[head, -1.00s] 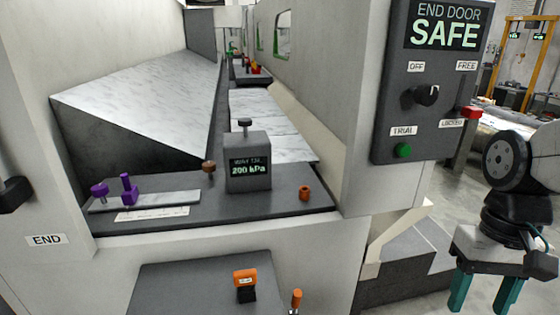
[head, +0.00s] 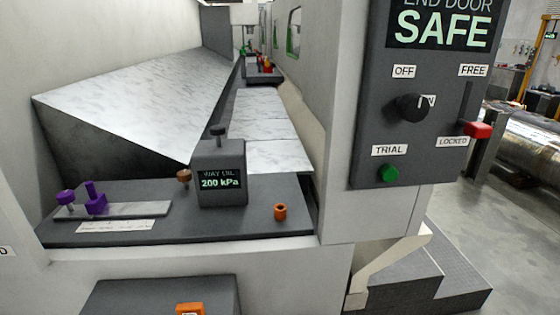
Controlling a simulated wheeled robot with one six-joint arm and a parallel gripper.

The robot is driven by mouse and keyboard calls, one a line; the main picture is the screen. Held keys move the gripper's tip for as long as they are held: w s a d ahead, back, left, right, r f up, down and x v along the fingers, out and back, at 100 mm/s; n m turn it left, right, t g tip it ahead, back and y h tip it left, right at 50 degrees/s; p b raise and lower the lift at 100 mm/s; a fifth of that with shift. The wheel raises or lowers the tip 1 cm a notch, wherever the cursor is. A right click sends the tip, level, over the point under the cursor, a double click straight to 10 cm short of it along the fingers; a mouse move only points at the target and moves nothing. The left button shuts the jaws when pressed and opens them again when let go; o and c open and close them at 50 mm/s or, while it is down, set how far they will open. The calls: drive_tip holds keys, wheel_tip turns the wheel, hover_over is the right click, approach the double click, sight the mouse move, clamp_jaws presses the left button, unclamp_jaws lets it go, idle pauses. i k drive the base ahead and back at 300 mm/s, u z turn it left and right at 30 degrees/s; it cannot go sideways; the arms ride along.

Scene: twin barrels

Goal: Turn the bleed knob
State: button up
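A grey gauge box (head: 219,175) stands on the dark shelf (head: 265,226) inside the machine opening. Its display reads "WAY OIL 200 kPa". A dark knob (head: 218,131) sits on top of the box, on a short stem. A small brown knob (head: 183,177) stands just left of the box. No label readable here names either one as the bleed knob. My gripper is out of the head view now.
Purple pieces (head: 96,199) stand on a light plate at the left. An orange ring-like piece (head: 280,212) sits right of the box. A control panel (head: 365,130) at the right reads "SAFE", with a red lever handle (head: 478,130) near "LOCKED". Open floor lies beyond the panel.

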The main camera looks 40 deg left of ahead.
sight(184, 176)
drive_tip(key=z, duration=0.5)
drive_tip(key=i, duration=1.35)
drive_tip(key=u, duration=3.7)
drive_tip(key=i, duration=0.05)
